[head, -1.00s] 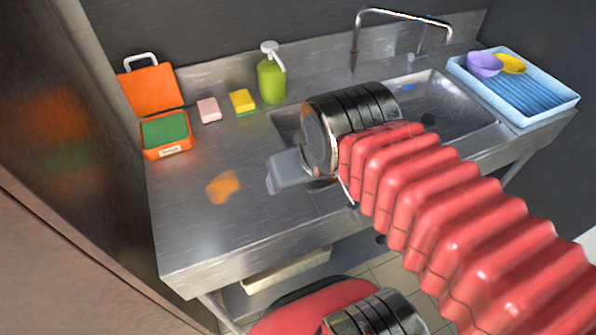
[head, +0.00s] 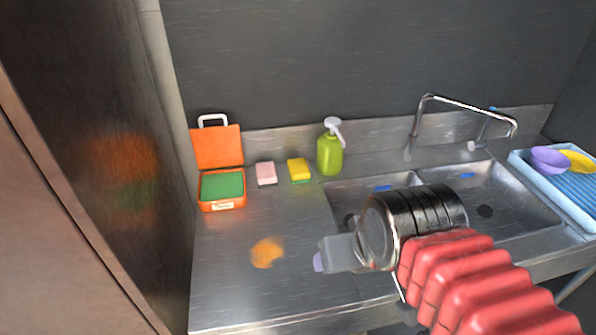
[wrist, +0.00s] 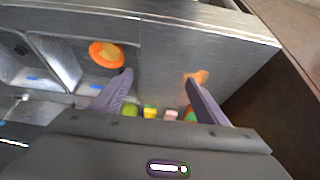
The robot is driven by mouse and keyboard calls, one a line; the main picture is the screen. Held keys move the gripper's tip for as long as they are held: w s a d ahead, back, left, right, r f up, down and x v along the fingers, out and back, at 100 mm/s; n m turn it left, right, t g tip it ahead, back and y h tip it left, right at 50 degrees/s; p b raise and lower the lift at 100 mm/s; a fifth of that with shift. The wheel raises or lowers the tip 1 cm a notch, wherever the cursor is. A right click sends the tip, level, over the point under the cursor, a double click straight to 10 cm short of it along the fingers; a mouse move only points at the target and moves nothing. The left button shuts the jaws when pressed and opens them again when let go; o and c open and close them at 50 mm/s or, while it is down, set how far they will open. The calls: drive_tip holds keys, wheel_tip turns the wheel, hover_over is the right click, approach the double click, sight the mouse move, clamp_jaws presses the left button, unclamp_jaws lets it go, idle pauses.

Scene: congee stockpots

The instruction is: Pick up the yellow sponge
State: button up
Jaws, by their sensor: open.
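The yellow sponge (head: 299,170) has a green lower layer. It lies on the steel counter near the back wall, between a pink sponge (head: 266,173) and a green soap bottle (head: 330,155). In the wrist view the yellow sponge (wrist: 150,113) shows small near the lower middle, just above my gripper's dark body. My gripper (head: 319,261) is over the front part of the counter, well short of the sponge. In the wrist view my gripper (wrist: 158,80) is open, its two fingers wide apart with nothing held between them.
An open orange case (head: 221,190) with a green pad stands left of the sponges. An orange stain (head: 267,252) marks the counter. The double sink (head: 510,205) and faucet (head: 465,100) are at right, beyond them a blue rack (head: 570,190). A round orange thing (wrist: 106,54) is in the sink.

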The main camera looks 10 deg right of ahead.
drive_tip(key=shift+o, duration=0.5)
drive_tip(key=w+f+g, duration=0.1)
drive_tip(key=w+f, duration=0.2)
drive_tip(key=w, duration=1.3)
drive_tip(key=w+f+g, duration=0.1)
drive_tip(key=w+f, duration=0.1)
drive_tip(key=w, duration=1.5)
drive_tip(key=w+r+t, duration=0.1)
drive_tip(key=w+r, duration=0.3)
drive_tip(key=w, duration=0.2)
drive_tip(key=shift+w, duration=0.3)
hover_over(298, 166)
drive_tip(key=s, duration=0.2)
drive_tip(key=shift+s+f, duration=0.2)
drive_tip(key=shift+f, duration=3.75)
